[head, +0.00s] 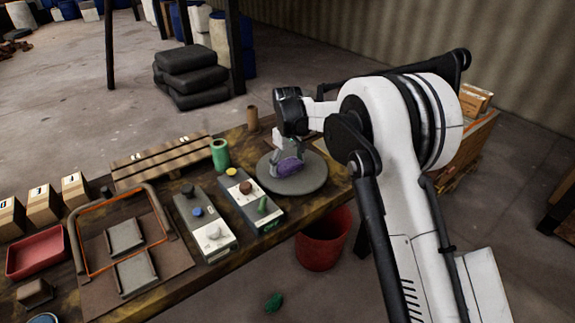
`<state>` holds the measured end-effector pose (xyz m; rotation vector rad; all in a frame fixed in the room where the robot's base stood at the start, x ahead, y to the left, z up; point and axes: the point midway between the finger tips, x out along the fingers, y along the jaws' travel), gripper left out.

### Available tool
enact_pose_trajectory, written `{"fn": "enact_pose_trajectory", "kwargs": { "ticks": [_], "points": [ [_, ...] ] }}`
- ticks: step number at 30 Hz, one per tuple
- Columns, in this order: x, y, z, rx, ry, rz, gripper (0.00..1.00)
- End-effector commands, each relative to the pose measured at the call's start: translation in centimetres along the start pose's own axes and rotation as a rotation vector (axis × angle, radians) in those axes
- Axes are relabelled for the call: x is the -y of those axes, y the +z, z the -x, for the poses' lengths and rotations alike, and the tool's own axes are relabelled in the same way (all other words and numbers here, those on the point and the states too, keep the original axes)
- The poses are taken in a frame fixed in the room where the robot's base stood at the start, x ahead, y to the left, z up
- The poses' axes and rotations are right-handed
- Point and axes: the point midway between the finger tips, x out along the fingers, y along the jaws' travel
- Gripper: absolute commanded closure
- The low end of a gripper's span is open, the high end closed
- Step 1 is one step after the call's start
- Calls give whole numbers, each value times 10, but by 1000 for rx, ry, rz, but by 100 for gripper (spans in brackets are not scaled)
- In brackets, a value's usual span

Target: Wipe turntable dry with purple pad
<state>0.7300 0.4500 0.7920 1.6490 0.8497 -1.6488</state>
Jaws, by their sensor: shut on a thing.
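The turntable (312,182) is a round grey disc near the right end of the wooden table. The purple pad (291,166) is over the disc's middle, below my gripper (287,157). My gripper points down and is shut on the purple pad. The pad appears to be at the disc's surface, but I cannot tell for certain whether it touches. My arm covers part of the view on the right of the disc. Whether the disc is wet cannot be made out.
Left of the turntable stand two grey control boxes (243,206) with knobs, a green cylinder (220,155) and a brown cylinder (252,118). An orange-edged frame (80,250) and a red tray (35,252) lie further left. A red bucket (323,245) stands on the floor below the table's front edge.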

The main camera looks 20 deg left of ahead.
Motion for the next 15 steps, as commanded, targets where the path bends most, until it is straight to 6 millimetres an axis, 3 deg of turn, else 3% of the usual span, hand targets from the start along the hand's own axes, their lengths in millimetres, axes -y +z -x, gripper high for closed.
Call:
{"fn": "enact_pose_trajectory", "kwargs": {
  "ticks": [2, 4, 15],
  "points": [
    [-1, 0, 4, 0, 0, -2, 47],
    [-2, 1, 23, 0, 0, -3, 47],
    [-7, 3, 56, 0, 0, -9, 47]
  ]
}}
